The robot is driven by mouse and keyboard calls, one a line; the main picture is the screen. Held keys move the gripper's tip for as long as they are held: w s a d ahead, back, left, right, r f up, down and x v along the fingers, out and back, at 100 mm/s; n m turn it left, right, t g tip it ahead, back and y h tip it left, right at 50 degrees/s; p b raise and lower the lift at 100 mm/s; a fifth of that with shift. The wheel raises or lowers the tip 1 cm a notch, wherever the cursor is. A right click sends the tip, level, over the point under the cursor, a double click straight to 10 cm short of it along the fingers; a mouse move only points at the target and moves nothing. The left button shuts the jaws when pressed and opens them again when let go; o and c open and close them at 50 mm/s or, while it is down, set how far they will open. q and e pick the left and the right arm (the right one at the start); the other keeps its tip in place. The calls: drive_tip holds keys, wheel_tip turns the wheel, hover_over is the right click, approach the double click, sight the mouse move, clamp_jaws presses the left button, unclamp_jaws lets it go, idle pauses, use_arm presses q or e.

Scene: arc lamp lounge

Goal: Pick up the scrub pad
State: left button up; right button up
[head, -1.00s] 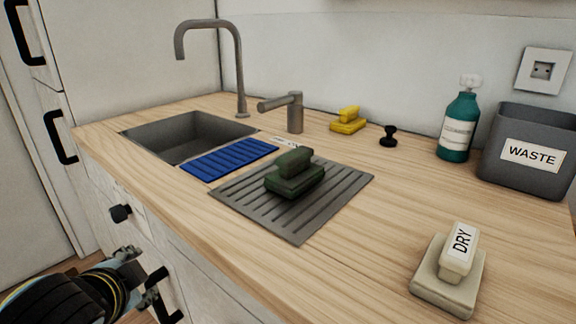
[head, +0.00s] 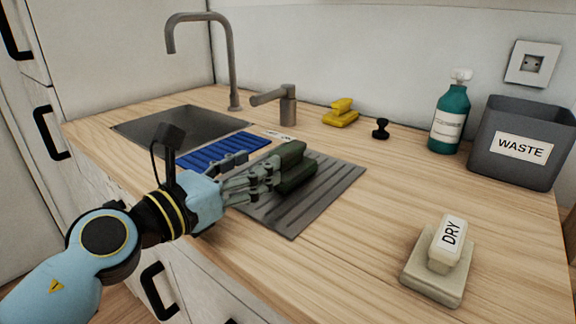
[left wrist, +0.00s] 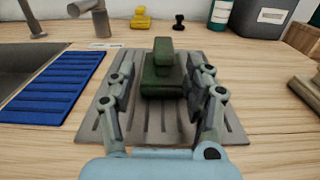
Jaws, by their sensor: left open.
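The dark green scrub pad (head: 297,170) has a block handle on top and lies on the grey ridged mat (head: 330,190). It also shows in the left wrist view (left wrist: 162,75), straight ahead. My left gripper (head: 260,166) is open at the pad's near left side, low over the mat. In the left wrist view its fingers (left wrist: 162,90) stand to the left and right of the pad, with the pad's near end at the gap between them. The fingers hide part of the pad in the head view. My right gripper is not in view.
A blue ridged mat (head: 208,152) and the sink (head: 170,128) with its tap lie left. A yellow handled pad (head: 340,118), black knob (head: 381,129), green bottle (head: 448,120) and WASTE bin (head: 515,168) stand behind. A beige block marked DRY (head: 435,275) sits front right.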

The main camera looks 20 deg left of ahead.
sight(289, 147)
use_arm(q)
drive_tip(key=x, duration=0.8)
drive_tip(key=shift+w+d+f+b, duration=0.2)
drive_tip(key=shift+d+f+b, duration=0.1)
drive_tip(key=shift+d, duration=0.1)
drive_tip(key=shift+r, duration=0.1)
clamp_jaws()
